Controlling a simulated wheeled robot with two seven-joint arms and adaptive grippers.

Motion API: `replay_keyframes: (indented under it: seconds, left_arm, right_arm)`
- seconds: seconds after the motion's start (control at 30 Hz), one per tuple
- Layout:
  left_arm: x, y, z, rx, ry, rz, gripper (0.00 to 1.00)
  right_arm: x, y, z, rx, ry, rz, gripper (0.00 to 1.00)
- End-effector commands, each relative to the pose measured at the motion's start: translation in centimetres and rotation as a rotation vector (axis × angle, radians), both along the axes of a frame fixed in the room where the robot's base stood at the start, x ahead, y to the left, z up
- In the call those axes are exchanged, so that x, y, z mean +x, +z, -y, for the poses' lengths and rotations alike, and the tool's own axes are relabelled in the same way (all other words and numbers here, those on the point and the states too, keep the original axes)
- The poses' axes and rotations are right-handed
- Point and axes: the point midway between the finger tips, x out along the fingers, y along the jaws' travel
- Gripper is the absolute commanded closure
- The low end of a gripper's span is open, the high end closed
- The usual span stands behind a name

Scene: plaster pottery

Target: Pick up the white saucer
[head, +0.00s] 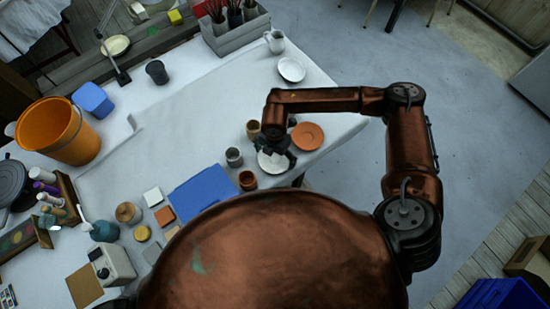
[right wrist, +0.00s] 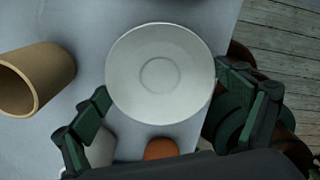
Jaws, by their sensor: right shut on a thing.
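My right gripper (head: 275,148) is over the table's right end in the head view, shut on the white saucer (head: 272,162). In the right wrist view the white saucer (right wrist: 160,75) lies face-on between the two green-and-black fingers (right wrist: 162,90), one at each side of its rim. I cannot tell whether it is clear of the table. A second white saucer (head: 291,69) lies near the table's far right edge. My left gripper is not in view.
An orange saucer (head: 308,136) lies right of my right gripper. A tan cup (head: 253,129), a grey cup (head: 234,157) and a brown cup (head: 247,180) stand close to its left. A blue mat (head: 203,192) lies further left. The table's right edge is close.

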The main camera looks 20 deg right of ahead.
Motion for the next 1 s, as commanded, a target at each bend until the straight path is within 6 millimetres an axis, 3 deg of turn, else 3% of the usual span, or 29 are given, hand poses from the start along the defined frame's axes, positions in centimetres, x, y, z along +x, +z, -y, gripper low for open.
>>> replay_keyframes:
  seconds: [0.1,0.37,0.57,0.7,1.0]
  left_arm:
    - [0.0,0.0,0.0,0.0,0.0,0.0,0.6]
    - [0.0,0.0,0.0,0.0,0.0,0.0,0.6]
    - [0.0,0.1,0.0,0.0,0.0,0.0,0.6]
    - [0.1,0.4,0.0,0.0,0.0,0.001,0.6]
    - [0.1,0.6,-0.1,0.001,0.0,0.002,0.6]
  right_arm:
    - [0.0,0.0,0.0,0.0,0.0,0.0,0.49]
    - [0.0,0.0,0.0,0.0,0.0,0.0,0.49]
    - [0.1,1.3,0.0,0.001,-0.001,0.002,0.49]
    - [0.1,3.5,-0.1,0.001,0.002,0.003,0.49]
    - [-1.1,9.4,-5.3,0.003,0.006,0.004,0.49]
